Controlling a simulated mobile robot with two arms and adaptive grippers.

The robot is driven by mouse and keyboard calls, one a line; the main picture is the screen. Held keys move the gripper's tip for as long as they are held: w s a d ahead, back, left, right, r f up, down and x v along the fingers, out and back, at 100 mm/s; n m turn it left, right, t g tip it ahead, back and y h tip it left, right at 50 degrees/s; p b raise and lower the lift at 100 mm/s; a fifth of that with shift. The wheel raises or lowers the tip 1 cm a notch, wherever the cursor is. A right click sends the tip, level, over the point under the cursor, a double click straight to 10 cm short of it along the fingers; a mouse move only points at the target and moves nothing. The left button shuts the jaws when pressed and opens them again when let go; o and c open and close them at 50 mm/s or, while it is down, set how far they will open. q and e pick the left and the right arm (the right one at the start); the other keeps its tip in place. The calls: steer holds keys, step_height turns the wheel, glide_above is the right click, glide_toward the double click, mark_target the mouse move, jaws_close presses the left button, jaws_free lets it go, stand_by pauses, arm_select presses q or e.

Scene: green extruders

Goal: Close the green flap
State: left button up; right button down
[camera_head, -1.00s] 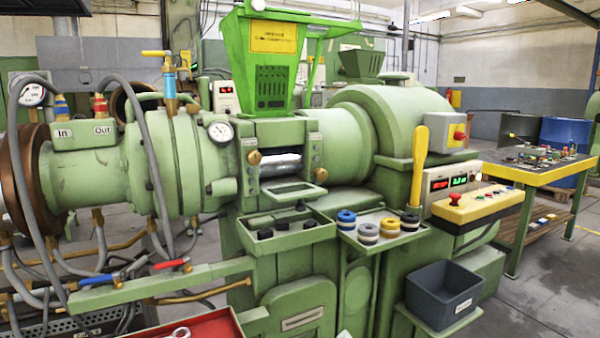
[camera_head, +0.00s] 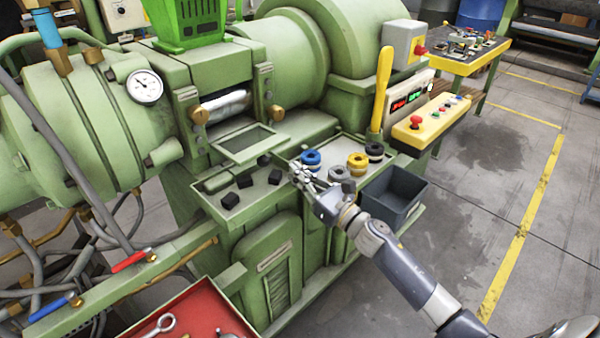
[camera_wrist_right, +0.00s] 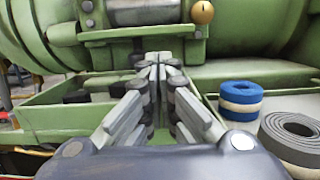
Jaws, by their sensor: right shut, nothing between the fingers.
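The green flap (camera_head: 248,143) is a framed panel on the front of the green extruder. It hangs open, tilted outward below the opening with the shiny metal roller (camera_head: 224,106). In the right wrist view the flap (camera_wrist_right: 120,34) shows beyond the fingers, near the top. My right gripper (camera_head: 298,168) is shut and empty. It is in front of and to the right of the flap, over the edge between the two trays, apart from the flap. In the right wrist view its fingertips (camera_wrist_right: 158,58) meet, pointing at the machine. My left gripper is not in view.
A green tray with black blocks (camera_head: 230,200) lies below the flap. Beside my right gripper are rolled strips, one blue (camera_head: 311,158) and one yellow (camera_head: 357,163). A grey bin (camera_head: 392,190), a yellow lever (camera_head: 382,85) and a yellow control box (camera_head: 430,123) stand to the right.

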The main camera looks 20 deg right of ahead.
steer(key=p+x, duration=0.1)
steer(key=x, duration=0.5)
steer(key=shift+w+a, duration=0.15)
steer(key=shift+w, duration=0.05)
